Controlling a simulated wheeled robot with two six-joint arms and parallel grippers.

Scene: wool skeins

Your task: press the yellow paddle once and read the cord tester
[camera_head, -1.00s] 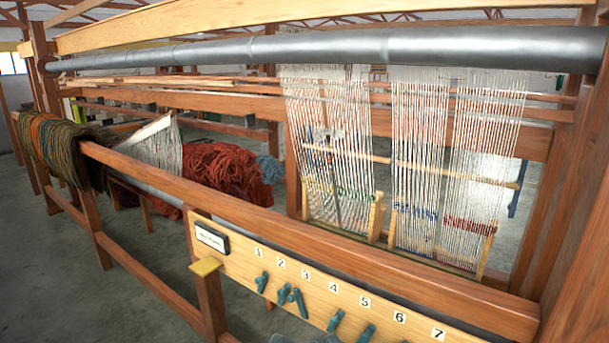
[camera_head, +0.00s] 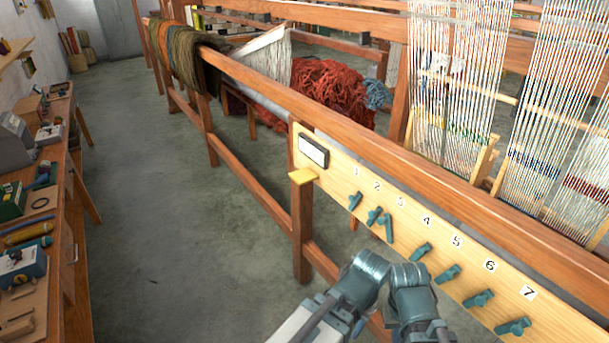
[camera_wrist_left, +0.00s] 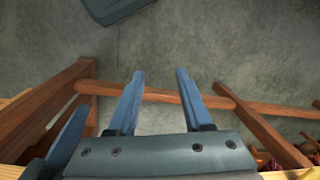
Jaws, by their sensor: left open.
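The yellow paddle (camera_head: 303,177) sticks out from the left end of a pale wooden board, on a wooden post. Just above it is a small dark-framed panel with a pale face (camera_head: 314,152), likely the cord tester's display; I cannot read anything on it. My arm links show at the bottom of the head view, right of and below the paddle, with no fingertips visible there. In the left wrist view my left gripper (camera_wrist_left: 160,72) is open, with nothing between its fingers, above grey floor and a wooden rail (camera_wrist_left: 158,96). The paddle is not identifiable in that view.
The pale board (camera_head: 337,172) carries several teal pegs under numbers 1 to 7. It is fixed along the loom's wooden beam (camera_head: 262,95). A workbench with tools (camera_head: 62,190) stands at the left. The floor (camera_head: 170,240) between is clear. Red wool (camera_head: 330,90) lies behind the beam.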

